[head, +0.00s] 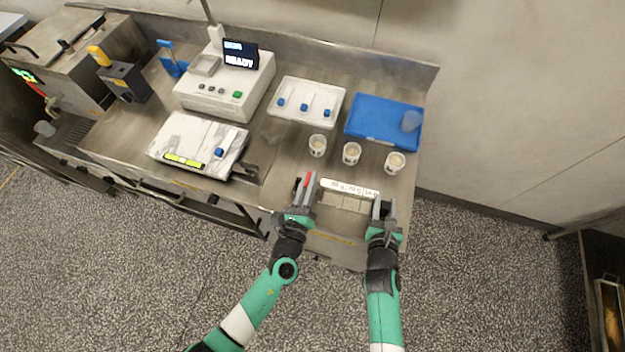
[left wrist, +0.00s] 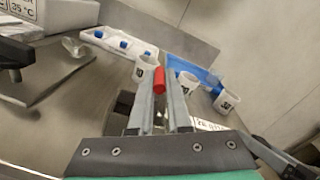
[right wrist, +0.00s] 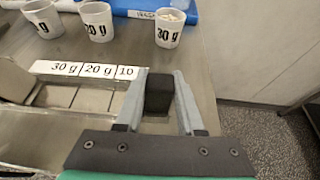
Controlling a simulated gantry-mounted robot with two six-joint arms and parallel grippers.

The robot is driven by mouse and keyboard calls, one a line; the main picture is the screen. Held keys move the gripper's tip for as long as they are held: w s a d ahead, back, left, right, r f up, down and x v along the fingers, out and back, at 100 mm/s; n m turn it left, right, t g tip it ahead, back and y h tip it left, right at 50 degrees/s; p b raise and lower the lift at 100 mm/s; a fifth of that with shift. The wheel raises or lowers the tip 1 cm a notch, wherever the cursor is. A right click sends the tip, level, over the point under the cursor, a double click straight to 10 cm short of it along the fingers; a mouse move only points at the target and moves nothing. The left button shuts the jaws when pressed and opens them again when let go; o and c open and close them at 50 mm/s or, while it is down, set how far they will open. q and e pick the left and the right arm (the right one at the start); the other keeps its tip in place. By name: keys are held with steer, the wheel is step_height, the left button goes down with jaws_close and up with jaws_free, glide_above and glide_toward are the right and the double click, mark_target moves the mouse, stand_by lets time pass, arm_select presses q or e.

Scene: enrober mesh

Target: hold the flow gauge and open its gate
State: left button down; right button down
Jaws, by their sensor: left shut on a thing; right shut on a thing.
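The flow gauge appears to be the metal trough (head: 345,203) with several compartments and a white strip (head: 349,188) marked in grams, near the counter's front edge. The trough also shows in the right wrist view (right wrist: 75,97). My left gripper (head: 305,183) is shut on a red cylindrical knob (left wrist: 159,80) at the trough's left end. My right gripper (head: 384,207) is shut on a black block-shaped handle (right wrist: 158,93) at its right end. How the knob and handle join the trough is hidden by the fingers. Whether the gate is open cannot be told.
Three labelled cups (head: 351,153) stand behind the trough. Behind them lie a white tray with blue-ended tools (head: 290,108) and a blue tray (head: 360,131) with a clear cup. A marble-patterned plate (head: 180,137) and white machine (head: 213,92) stand to the left.

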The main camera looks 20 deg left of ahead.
arm_select(q)
steer(key=shift+a+f+n, duration=0.3)
steer(key=shift+a+n, duration=0.05)
steer(key=shift+n, duration=0.75)
steer(key=shift+a+f+n, duration=0.3)
steer(key=shift+a+n, duration=0.05)
steer(key=shift+n, duration=0.75)
steer(key=c, duration=0.9)
jaws_free()
steer(key=shift+o, duration=0.2)
